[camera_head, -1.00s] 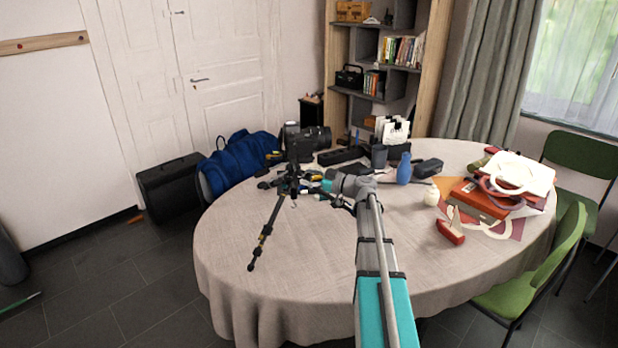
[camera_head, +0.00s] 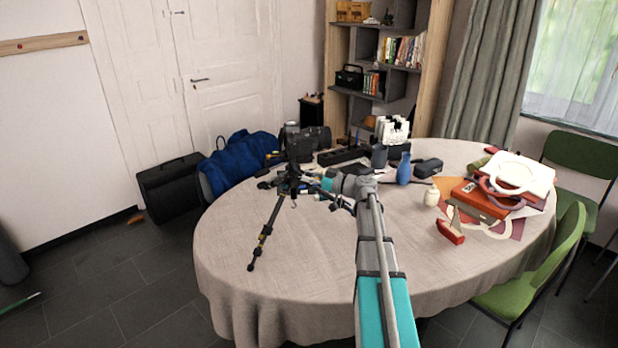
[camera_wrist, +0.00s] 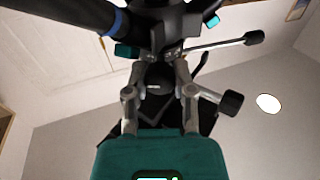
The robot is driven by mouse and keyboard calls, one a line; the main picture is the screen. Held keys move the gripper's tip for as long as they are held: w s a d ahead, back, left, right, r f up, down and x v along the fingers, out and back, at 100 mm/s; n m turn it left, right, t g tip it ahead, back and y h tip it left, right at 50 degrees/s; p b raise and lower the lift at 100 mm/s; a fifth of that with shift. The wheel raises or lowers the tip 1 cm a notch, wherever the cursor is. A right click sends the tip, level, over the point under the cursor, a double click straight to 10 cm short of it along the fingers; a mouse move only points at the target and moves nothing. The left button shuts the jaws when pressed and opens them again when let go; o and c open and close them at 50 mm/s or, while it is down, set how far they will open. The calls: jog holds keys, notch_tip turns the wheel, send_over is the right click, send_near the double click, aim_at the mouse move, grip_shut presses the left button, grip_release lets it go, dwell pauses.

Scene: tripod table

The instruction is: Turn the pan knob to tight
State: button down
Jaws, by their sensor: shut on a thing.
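The black tripod (camera_head: 266,232) stands on the near left part of the table with a camera (camera_head: 302,147) on top. My arm reaches it from the right, and my gripper is small and partly hidden there. In the wrist view my gripper (camera_wrist: 160,74) has its two grey fingers on either side of a dark round knob (camera_wrist: 158,84), apparently the pan knob, below the tripod head (camera_wrist: 160,28). The fingers are shut on it. A silver rod with a black grip (camera_wrist: 254,38) points right from the head. Another black-ended lever (camera_wrist: 231,103) is beside the right finger. The knob's markings are not readable.
The oval table (camera_head: 330,285) has bare cloth in front of the tripod. A blue bag (camera_head: 240,160) is behind left.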

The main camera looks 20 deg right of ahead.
jog(key=shift+m, duration=0.3)
jog(key=shift+c, duration=2.2)
grip_release()
jog(key=v, duration=1.2)
